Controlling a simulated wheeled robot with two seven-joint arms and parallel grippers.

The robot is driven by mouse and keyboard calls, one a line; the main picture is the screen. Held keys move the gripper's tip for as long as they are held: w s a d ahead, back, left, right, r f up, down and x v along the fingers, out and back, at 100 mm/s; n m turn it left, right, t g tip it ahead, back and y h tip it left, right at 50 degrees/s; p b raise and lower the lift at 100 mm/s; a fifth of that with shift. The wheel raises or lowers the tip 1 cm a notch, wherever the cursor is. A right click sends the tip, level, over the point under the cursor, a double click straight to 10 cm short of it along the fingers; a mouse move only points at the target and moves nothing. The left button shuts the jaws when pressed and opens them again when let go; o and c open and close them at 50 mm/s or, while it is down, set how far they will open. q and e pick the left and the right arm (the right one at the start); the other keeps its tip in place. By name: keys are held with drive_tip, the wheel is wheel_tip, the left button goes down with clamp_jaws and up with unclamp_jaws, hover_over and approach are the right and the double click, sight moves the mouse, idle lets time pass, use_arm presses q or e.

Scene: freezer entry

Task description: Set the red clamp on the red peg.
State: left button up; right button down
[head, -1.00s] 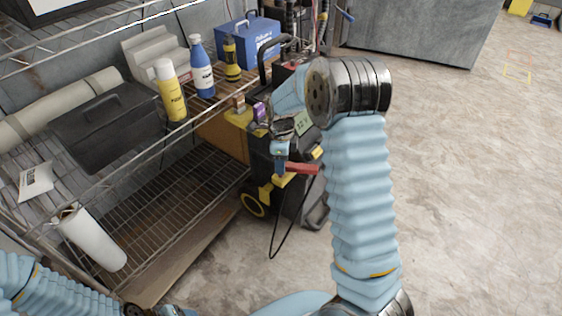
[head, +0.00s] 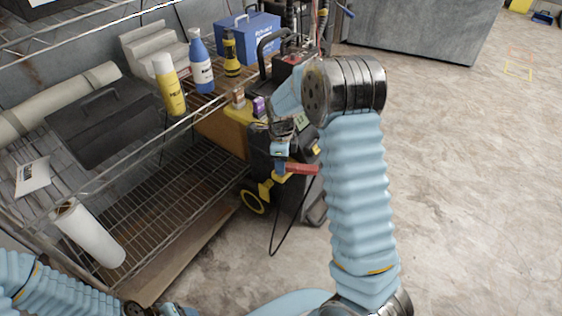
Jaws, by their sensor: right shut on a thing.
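My right gripper (head: 281,161) points down in front of a black and yellow wheeled machine, beside the right end of the wire shelving. It is shut on the red clamp (head: 302,169), which sticks out to the right of the jaws, roughly level. The clamp's left part is hidden by the gripper. I cannot make out the red peg; the arm and gripper cover part of the machine. My left arm shows at the lower left, but its gripper cannot be made out there.
The machine (head: 257,147) has a yellow wheel and a hanging black cable. The shelf holds a yellow spray can (head: 169,86), a blue bottle (head: 200,62), a blue box (head: 249,38) and a dark toolbox (head: 103,125).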

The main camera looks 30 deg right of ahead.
drive_tip(key=shift+f, duration=0.35)
drive_tip(key=c, duration=0.7)
unclamp_jaws()
wheel_tip(320, 180, up, 14)
drive_tip(key=shift+f+p, duration=0.1)
drive_tip(key=shift+p, duration=0.3)
